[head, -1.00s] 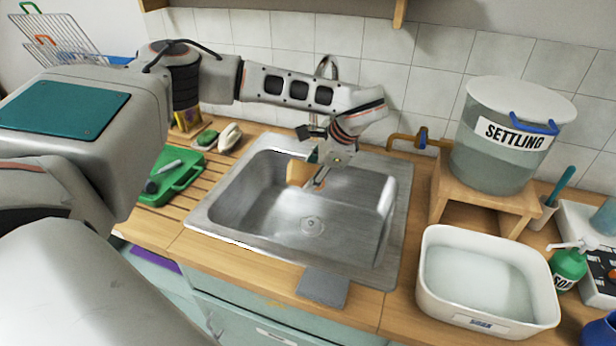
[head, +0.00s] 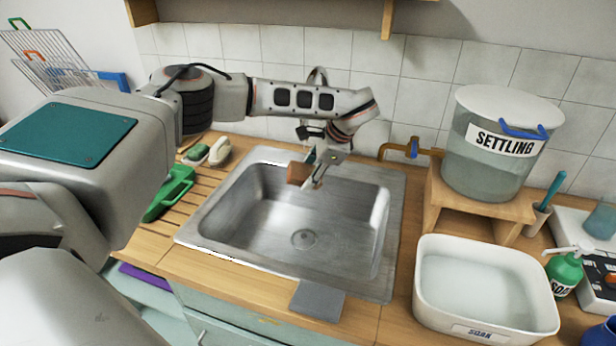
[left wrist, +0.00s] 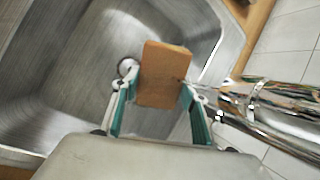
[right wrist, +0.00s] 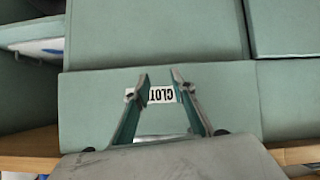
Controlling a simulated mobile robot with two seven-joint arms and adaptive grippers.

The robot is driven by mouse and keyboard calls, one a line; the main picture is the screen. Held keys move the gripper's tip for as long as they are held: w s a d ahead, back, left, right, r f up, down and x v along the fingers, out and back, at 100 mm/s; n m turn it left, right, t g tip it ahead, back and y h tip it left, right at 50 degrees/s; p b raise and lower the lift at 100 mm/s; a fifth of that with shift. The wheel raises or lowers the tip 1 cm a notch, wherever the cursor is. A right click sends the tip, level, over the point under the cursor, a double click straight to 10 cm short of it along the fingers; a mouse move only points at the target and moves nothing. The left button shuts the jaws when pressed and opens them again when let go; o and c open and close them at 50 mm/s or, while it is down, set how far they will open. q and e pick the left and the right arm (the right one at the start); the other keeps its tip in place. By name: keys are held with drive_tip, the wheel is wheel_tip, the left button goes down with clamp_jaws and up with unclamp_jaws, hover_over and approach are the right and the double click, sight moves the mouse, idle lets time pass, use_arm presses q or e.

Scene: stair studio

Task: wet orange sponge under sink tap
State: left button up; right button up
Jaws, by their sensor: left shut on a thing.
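The sponge (head: 298,173), an orange-brown block, is held above the back part of the steel sink (head: 250,215). My left gripper (head: 312,176) is shut on it. In the left wrist view the sponge (left wrist: 163,73) sits between the two teal fingers, with the drain behind it. The chrome tap (head: 318,76) rises behind my left arm, which hides much of it. In the left wrist view the tap body (left wrist: 275,112) lies just right of the sponge. I cannot tell whether water is running. My right gripper (right wrist: 160,82) is open and empty, facing a pale green labelled front.
A settling tank (head: 500,150) stands on a wooden stand to the right, beside a brass tap (head: 405,150). A white soak tub (head: 470,325) and a green soap bottle (head: 565,272) are at the right. A grey cloth (head: 318,300) lies at the sink's front edge.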

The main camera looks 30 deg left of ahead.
idle(0.5)
use_arm(q)
drive_tip(key=s+d, duration=0.2)
drive_tip(key=s, duration=0.5)
drive_tip(key=shift+s+d, duration=0.25)
drive_tip(key=shift+s, duration=0.05)
idle(0.3)
idle(1.0)
drive_tip(key=s+d+r+p, duration=0.1)
drive_tip(key=s+r, duration=0.3)
drive_tip(key=shift+s+d, duration=0.3)
drive_tip(key=shift+s, duration=0.1)
idle(0.3)
idle(0.4)
